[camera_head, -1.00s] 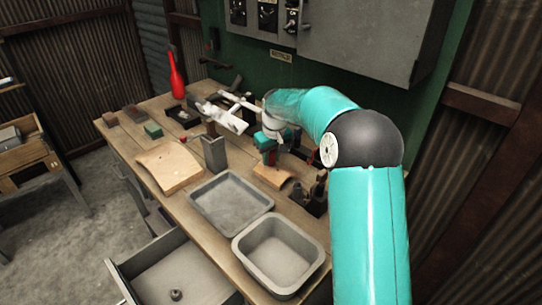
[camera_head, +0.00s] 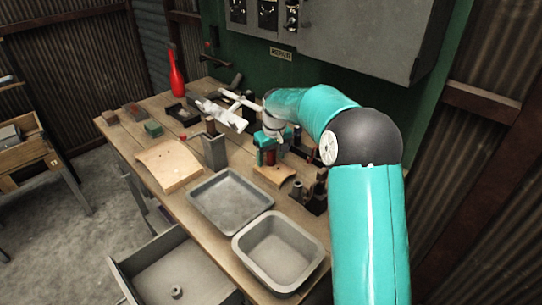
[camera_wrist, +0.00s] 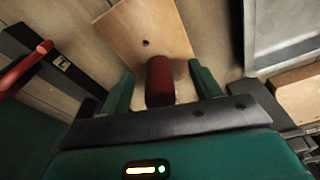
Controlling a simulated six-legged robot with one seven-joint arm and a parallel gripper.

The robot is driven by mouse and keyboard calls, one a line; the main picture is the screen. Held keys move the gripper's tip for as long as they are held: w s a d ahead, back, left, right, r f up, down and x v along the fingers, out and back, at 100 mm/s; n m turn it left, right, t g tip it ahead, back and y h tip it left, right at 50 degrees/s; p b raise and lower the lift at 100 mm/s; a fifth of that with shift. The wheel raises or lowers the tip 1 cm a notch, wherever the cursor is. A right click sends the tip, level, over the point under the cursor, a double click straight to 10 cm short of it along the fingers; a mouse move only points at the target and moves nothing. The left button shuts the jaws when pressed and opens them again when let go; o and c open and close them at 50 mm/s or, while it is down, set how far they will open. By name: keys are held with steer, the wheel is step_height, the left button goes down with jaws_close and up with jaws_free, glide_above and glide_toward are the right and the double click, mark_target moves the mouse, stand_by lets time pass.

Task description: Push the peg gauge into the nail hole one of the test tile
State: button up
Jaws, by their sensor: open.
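A red cylinder (camera_wrist: 160,82), which looks like the peg gauge, stands between my gripper's fingers in the wrist view. My gripper (camera_wrist: 163,75) is open, with gaps on both sides of the cylinder. A tan tile (camera_wrist: 150,20), which looks like the test tile, lies just beyond and partly under the cylinder. One dark hole (camera_wrist: 146,42) shows in it, close ahead of the cylinder. The cylinder's lower end is hidden. In the head view my gripper (camera_head: 269,152) is over the back edge of the curved tile (camera_head: 273,177).
A grey tray (camera_head: 230,200) and a deeper grey pan (camera_head: 278,252) stand in front. A larger tan tile (camera_head: 168,167) and a grey upright block (camera_head: 215,153) are to the left. Dark fixtures (camera_head: 313,197) stand to the right. A drawer (camera_head: 170,275) hangs open below.

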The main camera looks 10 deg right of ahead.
step_height(320, 180, up, 14)
steer(key=s, duration=0.2)
steer(key=shift+d+f, duration=0.15)
steer(key=shift+d, duration=0.2)
steer(key=s+a+r+m+t+h, duration=0.1)
steer(key=s+r, duration=0.2)
steer(key=s, duration=0.7)
steer(key=s+r+m+t, duration=0.1)
steer(key=s+r, duration=0.3)
steer(key=s, duration=0.5)
steer(key=s+f+m+t, duration=0.1)
steer(key=s+f, duration=0.2)
steer(key=s, duration=0.6)
steer(key=s+f, duration=0.4)
steer(key=s, duration=0.5)
steer(key=shift+s+m+t, duration=0.25)
steer(key=shift+m+t, duration=0.15)
